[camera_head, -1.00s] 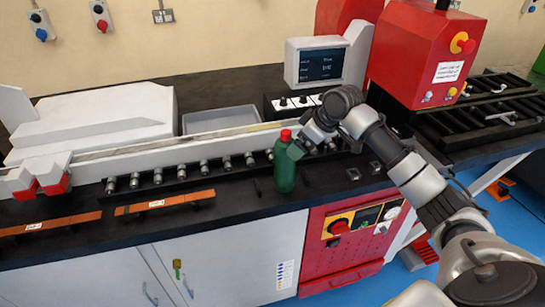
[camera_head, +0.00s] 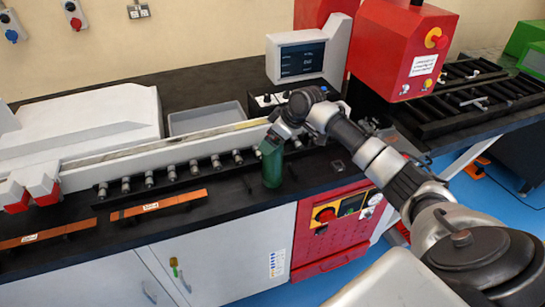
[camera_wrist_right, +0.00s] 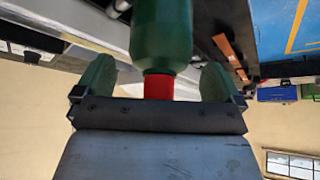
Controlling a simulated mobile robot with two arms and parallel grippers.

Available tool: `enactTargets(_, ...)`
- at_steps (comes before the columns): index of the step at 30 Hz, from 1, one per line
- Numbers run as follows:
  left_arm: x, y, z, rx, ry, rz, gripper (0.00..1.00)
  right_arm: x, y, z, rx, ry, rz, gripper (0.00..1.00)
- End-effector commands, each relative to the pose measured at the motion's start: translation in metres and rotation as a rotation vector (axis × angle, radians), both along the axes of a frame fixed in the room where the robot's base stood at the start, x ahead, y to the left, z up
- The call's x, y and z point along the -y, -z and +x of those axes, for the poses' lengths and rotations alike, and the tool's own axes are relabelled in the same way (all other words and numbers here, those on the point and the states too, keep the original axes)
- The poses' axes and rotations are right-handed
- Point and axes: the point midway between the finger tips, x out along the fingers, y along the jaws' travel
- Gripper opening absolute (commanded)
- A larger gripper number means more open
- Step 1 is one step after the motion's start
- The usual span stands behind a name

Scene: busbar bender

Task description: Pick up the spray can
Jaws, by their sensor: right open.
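The spray can (camera_head: 271,171) is green and stands upright on the black bench top in front of the roller row. My right gripper (camera_head: 268,146) is at its top and hides the red cap in the head view. In the right wrist view the can's green body (camera_wrist_right: 161,35) and red cap (camera_wrist_right: 158,87) show between the two fingers of the right gripper (camera_wrist_right: 157,72). The fingers are open, one on each side, with gaps visible between them and the cap. My left gripper is not in view.
A row of rollers (camera_head: 193,165) runs behind the can. Orange-brown bars (camera_head: 158,207) lie to the left on the bench. A grey tray (camera_head: 206,120), a screen (camera_head: 303,60) and the red machine (camera_head: 400,45) stand behind.

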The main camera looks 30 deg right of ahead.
Motion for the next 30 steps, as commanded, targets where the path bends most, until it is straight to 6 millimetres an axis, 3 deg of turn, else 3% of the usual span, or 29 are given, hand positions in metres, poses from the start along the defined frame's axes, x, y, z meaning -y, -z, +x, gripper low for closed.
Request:
enactTargets(9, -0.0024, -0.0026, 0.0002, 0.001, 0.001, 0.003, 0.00, -0.0022, 0.0077, 0.0036, 0.001, 0.000, -0.002, 0.98)
enactTargets(25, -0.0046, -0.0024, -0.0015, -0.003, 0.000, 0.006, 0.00, -0.0020, 0.0073, 0.0035, 0.001, 0.000, -0.002, 0.18)
enactTargets(30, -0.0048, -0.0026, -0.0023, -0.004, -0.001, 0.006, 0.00, -0.0020, 0.0062, 0.0039, 0.003, 0.001, -0.002, 0.17)
